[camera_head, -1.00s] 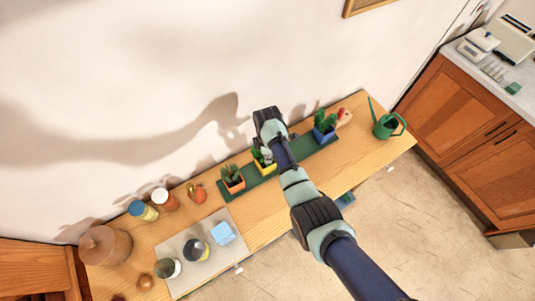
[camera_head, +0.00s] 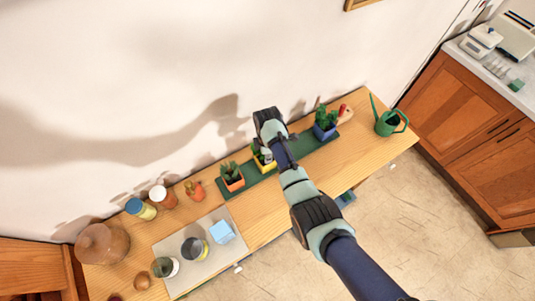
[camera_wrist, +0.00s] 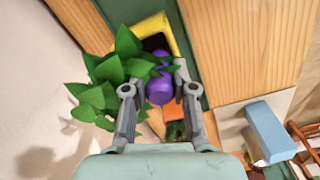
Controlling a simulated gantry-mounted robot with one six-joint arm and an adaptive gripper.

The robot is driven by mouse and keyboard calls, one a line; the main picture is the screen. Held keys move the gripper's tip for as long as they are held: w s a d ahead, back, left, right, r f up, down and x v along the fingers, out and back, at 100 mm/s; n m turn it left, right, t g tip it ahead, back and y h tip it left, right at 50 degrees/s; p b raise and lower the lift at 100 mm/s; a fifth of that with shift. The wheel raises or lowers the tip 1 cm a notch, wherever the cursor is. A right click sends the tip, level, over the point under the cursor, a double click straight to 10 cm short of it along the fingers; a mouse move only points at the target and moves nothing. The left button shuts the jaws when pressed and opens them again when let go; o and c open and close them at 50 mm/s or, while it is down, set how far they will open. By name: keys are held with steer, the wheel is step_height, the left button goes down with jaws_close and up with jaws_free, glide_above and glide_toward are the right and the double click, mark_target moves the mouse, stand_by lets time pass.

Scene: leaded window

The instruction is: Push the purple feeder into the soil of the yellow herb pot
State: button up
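The purple feeder (camera_wrist: 160,88) is between the two fingers of my gripper (camera_wrist: 160,80) in the wrist view. Its far end points to the dark soil of the yellow herb pot (camera_wrist: 148,27); whether it enters the soil is hard to see. Green leaves (camera_wrist: 112,75) cover the left fingertip and part of the pot. The fingers are partly apart on either side of the feeder, and contact with it is unclear. In the head view my gripper (camera_head: 266,128) is above the yellow herb pot (camera_head: 262,164), and my wrist hides much of the plant.
An orange pot (camera_head: 232,182) stands left of the yellow one, and a blue pot (camera_head: 324,131) stands to the right, on a green tray (camera_head: 295,152). A green watering can (camera_head: 387,122) is at the right end of the table. Jars and cups stand on the left.

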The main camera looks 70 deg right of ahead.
steer(key=o, duration=0.5)
steer(key=shift+o, duration=0.2)
step_height(320, 180, up, 12)
stand_by(0.8)
